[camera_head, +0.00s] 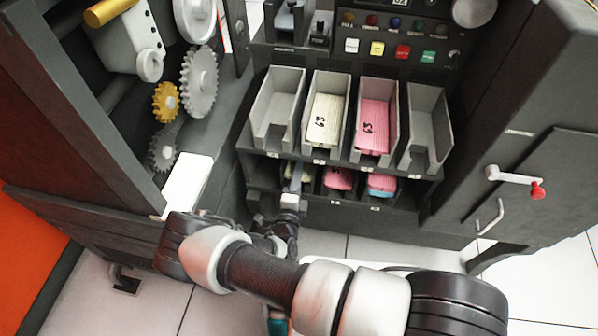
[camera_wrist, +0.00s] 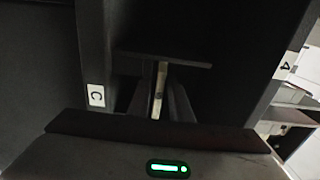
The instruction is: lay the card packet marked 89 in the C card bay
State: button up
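In the head view my gripper (camera_head: 292,190) reaches into the lower row of bays at its left end. A cream packet (camera_head: 297,172) shows in part beside it; its mark is hidden. In the wrist view a white C label (camera_wrist: 96,96) is left of my gripper's dark fingers (camera_wrist: 160,100). A thin pale strip (camera_wrist: 160,76) shows between the fingers; I cannot tell whether it is held or lies beyond. A pink packet (camera_head: 338,179) and a pink and teal stack (camera_head: 382,185) lie farther right in the lower row. No mark 89 is readable.
Above are an empty grey tray (camera_head: 275,117), a cream packet (camera_head: 326,118) and a pink packet (camera_head: 372,125) in trays, both with marks like 63, and another empty tray (camera_head: 424,133). A crank handle (camera_head: 515,178) juts out at right. Gears (camera_head: 198,82) stand at left.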

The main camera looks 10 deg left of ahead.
jog(key=shift+o, duration=0.6)
jog(key=shift+f, duration=0.1)
jog(key=shift+s, duration=0.1)
jog(key=shift+s+f, duration=0.1)
jog(key=shift+s, duration=0.25)
jog(key=s+a+p, duration=0.1)
jog(key=s+p, duration=0.1)
jog(key=s, duration=1.4)
jog(key=shift+s+a+r+p, duration=0.15)
jog(key=shift+s+r+p, duration=0.1)
jog(key=shift+p, duration=0.15)
